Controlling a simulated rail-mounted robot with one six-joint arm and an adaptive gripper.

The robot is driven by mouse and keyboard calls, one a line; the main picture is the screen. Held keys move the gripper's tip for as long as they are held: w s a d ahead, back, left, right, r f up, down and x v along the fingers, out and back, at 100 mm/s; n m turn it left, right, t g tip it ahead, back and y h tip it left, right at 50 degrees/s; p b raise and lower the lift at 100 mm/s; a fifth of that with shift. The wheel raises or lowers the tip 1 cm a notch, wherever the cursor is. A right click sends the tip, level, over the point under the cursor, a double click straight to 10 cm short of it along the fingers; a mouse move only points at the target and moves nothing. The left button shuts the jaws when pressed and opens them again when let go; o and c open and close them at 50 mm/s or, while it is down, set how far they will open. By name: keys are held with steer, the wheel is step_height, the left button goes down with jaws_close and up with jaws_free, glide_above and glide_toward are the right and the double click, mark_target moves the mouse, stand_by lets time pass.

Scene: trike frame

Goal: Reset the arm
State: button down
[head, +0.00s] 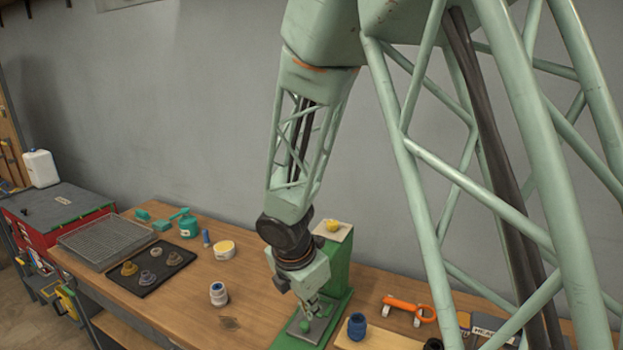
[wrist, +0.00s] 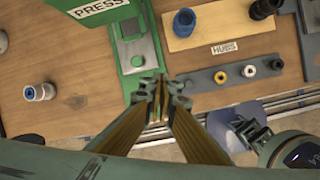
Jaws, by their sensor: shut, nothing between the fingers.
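My gripper (head: 306,318) hangs at the end of my pale green arm, low over the workbench (head: 180,300) in the head view. It is beside the green press (head: 338,280) and above its base plate. In the wrist view my gripper (wrist: 160,82) points at the near end of the press base (wrist: 138,60). Its fingers are closed together with nothing between them. Whether the fingertips touch the press base cannot be told.
The wrist view shows a blue hub (wrist: 184,22) on a wooden board marked HUBS, a grey strip with small rings (wrist: 222,76), and a white and blue jar (wrist: 40,92). A black tray (head: 150,280) holds several parts. An orange tool (head: 408,308) lies right.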

steer(key=s+d+r+m+b, duration=0.2)
steer(key=s+d+r+m, duration=0.4)
steer(key=d+r+m, duration=0.15)
steer(key=s+d+r+m+b, duration=0.2)
steer(key=s+d+r+m, duration=0.4)
steer(key=d+r, duration=0.3)
steer(key=s+d+r+m+b, duration=0.2)
steer(key=s+m, duration=0.4)
steer(key=s, duration=0.5)
steer(key=s+d+r+m+t+y+b, duration=0.1)
steer(key=s+d+r+m+b, duration=0.1)
steer(key=s+m, duration=0.5)
steer(key=shift+s+d+r+y+b, duration=0.3)
steer(key=shift+s+d+r, duration=0.1)
steer(key=shift+s, duration=2.3)
